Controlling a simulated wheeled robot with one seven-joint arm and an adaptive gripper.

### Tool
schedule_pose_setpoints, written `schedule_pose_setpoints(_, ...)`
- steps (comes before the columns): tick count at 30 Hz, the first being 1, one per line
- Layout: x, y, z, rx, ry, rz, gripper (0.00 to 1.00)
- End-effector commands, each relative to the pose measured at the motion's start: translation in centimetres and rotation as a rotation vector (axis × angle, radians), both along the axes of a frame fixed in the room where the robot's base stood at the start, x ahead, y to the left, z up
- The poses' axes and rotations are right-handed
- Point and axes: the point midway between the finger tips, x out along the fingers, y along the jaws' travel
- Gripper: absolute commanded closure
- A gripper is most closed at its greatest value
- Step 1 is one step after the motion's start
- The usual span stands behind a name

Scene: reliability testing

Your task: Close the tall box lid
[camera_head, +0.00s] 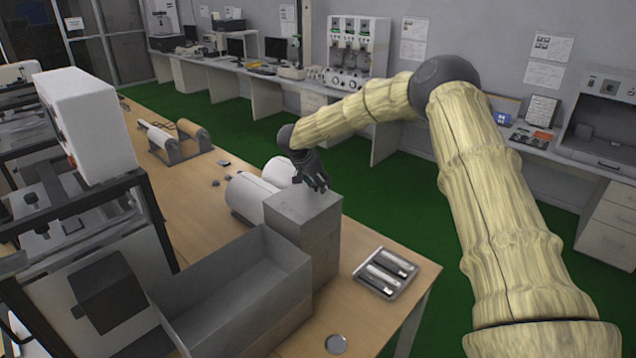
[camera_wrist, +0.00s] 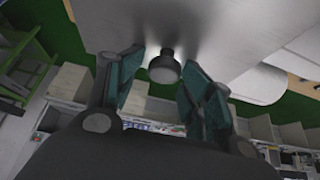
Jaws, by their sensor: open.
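The tall grey metal box (camera_head: 305,232) stands on the wooden bench near its right edge. My gripper (camera_head: 314,182) is above its top face, pointing down. In the wrist view, a small dark knob (camera_wrist: 164,68) stands on a shiny grey surface, which looks like the box's lid (camera_wrist: 205,35). My gripper's two fingers (camera_wrist: 163,60) are open, one on each side of the knob, with gaps visible. The gripper holds nothing. I cannot tell how the lid sits on the box, since the gripper partly covers the top.
An open grey bin (camera_head: 235,290) stands beside the tall box, front left. White rolls (camera_head: 250,195) lie behind it. A tray of metal parts (camera_head: 386,272) is to its right. A round metal disc (camera_head: 336,344) lies in front. A black-framed machine (camera_head: 90,215) stands at left.

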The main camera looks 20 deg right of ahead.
Motion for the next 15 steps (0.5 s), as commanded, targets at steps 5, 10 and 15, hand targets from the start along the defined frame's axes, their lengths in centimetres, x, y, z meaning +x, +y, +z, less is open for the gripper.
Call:
schedule_pose_setpoints(5, -0.2, 0.4, 0.7, 0.001, 0.000, 0.001, 0.51)
schedule_pose_setpoints(10, -0.6, 1.5, 2.9, 0.000, -0.001, 0.000, 0.51)
schedule_pose_setpoints(15, -1.2, 2.9, 5.7, 0.001, -0.002, 0.001, 0.51)
